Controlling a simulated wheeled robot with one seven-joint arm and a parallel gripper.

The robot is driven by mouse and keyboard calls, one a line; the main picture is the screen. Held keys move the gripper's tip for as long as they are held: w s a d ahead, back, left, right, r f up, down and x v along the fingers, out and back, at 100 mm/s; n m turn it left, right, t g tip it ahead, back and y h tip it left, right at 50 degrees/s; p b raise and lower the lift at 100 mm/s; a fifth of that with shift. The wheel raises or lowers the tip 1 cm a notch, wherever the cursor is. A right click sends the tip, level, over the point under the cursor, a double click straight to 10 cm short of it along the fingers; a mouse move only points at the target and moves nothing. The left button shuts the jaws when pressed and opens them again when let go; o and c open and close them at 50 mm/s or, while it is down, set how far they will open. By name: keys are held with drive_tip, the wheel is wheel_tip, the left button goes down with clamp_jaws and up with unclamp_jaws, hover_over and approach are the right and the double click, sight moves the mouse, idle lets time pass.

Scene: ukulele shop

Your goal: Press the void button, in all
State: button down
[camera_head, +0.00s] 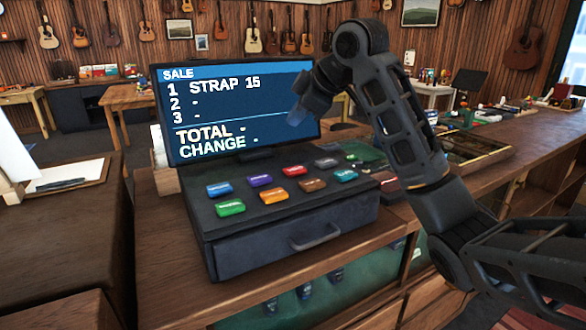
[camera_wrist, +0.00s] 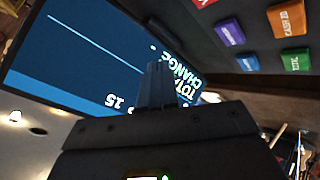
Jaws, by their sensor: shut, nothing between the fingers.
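The cash register (camera_head: 290,235) stands on the wooden counter with two rows of coloured buttons on its sloped top. No label reading void can be made out. The red button (camera_head: 294,171), purple button (camera_head: 259,181) and blue button (camera_head: 219,189) are in the back row; the orange button (camera_head: 274,196) and green button (camera_head: 230,208) are in front. In the wrist view the orange button (camera_wrist: 287,18) seems to read CASH 20 and the green button (camera_wrist: 296,60) TOTAL. My gripper (camera_head: 297,112) is shut and empty, in front of the screen, above the buttons and touching none.
The register screen (camera_head: 240,110) shows STRAP 15 on line 1, with lines 2, 3, total and change blank. A drawer handle (camera_head: 314,237) sticks out at the register's front. A wooden tray (camera_head: 470,150) lies to the right on the counter. Guitars hang on the far wall.

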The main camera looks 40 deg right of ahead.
drive_tip(key=b, duration=0.6)
hover_over(297, 170)
wheel_tip(297, 170, down, 7)
drive_tip(key=shift+s+f, duration=0.1)
drive_tip(key=shift+f+b, duration=0.4)
drive_tip(key=shift+f, duration=0.4)
drive_tip(key=shift+f, duration=0.15)
idle(1.0)
drive_tip(key=shift+f, duration=0.25)
drive_tip(key=shift+f+b, duration=0.3)
drive_tip(key=shift+f, duration=0.15)
idle(0.8)
drive_tip(key=shift+r+p, duration=0.85)
drive_tip(key=shift+r, duration=0.05)
